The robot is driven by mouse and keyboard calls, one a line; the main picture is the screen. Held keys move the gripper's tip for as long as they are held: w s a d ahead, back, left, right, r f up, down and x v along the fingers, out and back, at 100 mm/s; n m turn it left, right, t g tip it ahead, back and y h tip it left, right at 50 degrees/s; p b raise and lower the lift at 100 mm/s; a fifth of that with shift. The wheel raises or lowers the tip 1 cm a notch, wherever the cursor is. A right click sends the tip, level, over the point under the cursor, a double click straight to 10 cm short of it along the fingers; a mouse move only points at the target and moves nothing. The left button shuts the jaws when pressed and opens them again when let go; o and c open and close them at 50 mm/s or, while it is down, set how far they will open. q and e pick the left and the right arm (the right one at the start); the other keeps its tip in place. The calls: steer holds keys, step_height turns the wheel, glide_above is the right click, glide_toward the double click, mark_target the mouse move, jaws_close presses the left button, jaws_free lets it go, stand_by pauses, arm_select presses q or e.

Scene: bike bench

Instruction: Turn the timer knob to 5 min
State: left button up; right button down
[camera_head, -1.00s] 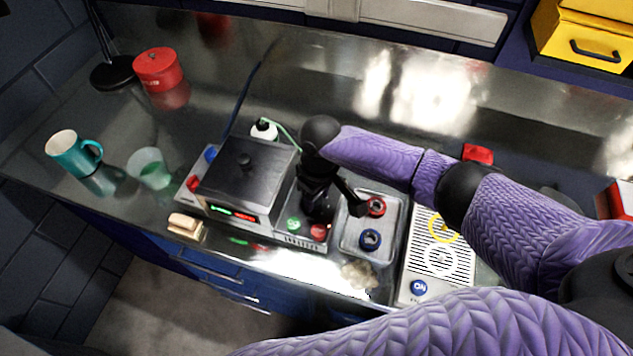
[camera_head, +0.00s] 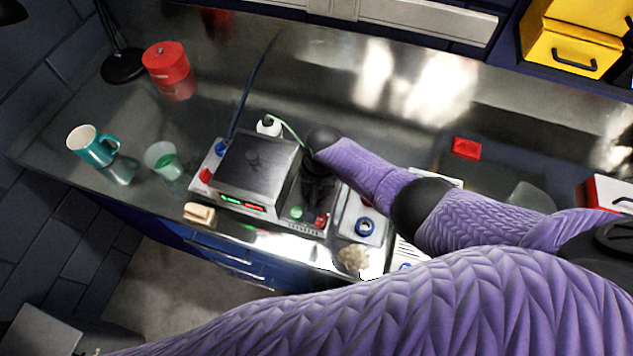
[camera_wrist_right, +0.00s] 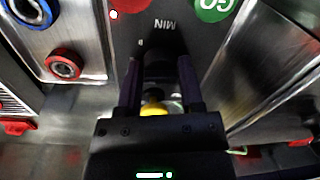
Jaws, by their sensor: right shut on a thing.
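The timer panel (camera_wrist_right: 135,18) shows in the right wrist view, with the upside-down label MIN (camera_wrist_right: 170,23) and a green GO button (camera_wrist_right: 213,8) beside it. My right gripper (camera_wrist_right: 157,75) points at the panel below that label. Its two dark fingers are shut on the timer knob (camera_wrist_right: 160,62), which is dark and mostly hidden between them. The knob's pointer and most of the scale cannot be read. In the head view my right gripper (camera_head: 318,190) is a dark shape over the panel, right of the hot plate (camera_head: 256,165). My left gripper is not in view.
A white bottle (camera_head: 268,125) stands behind the hot plate. A teal mug (camera_head: 92,146), a green cup (camera_head: 161,158) and a red tin (camera_head: 168,62) are at the left. A beige block (camera_head: 199,213) lies in front.

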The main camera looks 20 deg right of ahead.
steer(key=shift+m, duration=0.6)
steer(key=shift+m+p, duration=0.3)
steer(key=shift+p, duration=0.05)
steer(key=c, duration=0.5)
jaws_free()
steer(key=shift+d, duration=0.1)
steer(key=shift+c, duration=0.2)
steer(key=r+p, duration=0.1)
steer(key=r, duration=0.2)
steer(key=r+p, duration=0.2)
steer(key=r, duration=0.1)
steer(key=r+p, duration=0.2)
steer(key=r, duration=0.1)
steer(key=shift+s+d+r, duration=0.1)
steer(key=shift+d+r, duration=0.2)
steer(key=shift+r, duration=0.15)
